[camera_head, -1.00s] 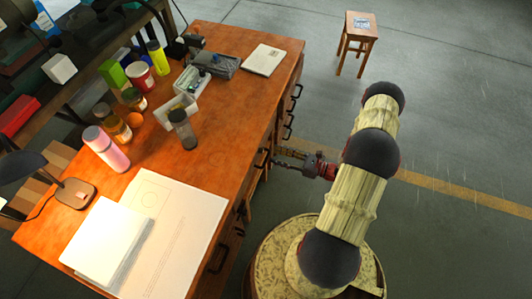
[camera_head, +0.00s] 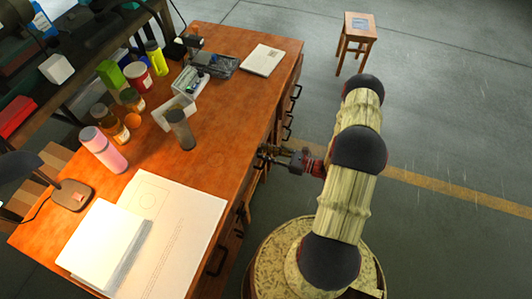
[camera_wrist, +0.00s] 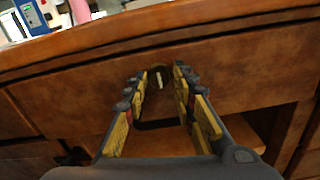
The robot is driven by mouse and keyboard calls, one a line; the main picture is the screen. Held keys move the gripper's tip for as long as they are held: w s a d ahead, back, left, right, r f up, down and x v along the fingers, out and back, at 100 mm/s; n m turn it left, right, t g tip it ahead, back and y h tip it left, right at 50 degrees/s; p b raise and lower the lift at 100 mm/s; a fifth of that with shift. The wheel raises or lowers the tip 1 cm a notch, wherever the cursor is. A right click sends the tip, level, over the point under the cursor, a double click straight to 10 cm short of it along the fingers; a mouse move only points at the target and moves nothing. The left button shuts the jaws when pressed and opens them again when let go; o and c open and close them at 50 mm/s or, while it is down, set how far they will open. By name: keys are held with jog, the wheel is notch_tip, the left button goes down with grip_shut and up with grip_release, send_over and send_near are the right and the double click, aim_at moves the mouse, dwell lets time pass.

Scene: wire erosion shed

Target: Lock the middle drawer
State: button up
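The wooden desk's drawer front (camera_wrist: 80,98) fills the middle of the wrist view. On its upper part is a small dark round lock fitting with a pale upright piece (camera_wrist: 157,80) at its centre; whether this is a key or a slot is too small to tell. My gripper (camera_wrist: 158,78) is open and empty, its two yellow-padded fingers on either side of the lock fitting. Contact cannot be made out. In the head view my gripper (camera_head: 266,153) is at the desk's right front edge, and the lock is hidden there.
The desk top (camera_head: 235,100) carries bottles, jars, a cup (camera_head: 180,130) and papers (camera_head: 180,235). Dark drawer handles (camera_head: 290,110) stick out along the front on both sides of my gripper. A stool (camera_head: 358,38) stands at the back. The floor to the right is clear.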

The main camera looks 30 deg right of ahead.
grip_shut()
jog(key=shift+m, duration=0.5)
jog(key=m+p, duration=0.1)
jog(key=m, duration=0.2)
jog(key=m+p, duration=0.1)
jog(key=m, duration=0.2)
jog(key=shift+m, duration=0.3)
jog(key=m+p, duration=0.1)
jog(key=m, duration=0.9)
jog(key=shift+p, duration=0.3)
jog(key=shift+m, duration=0.3)
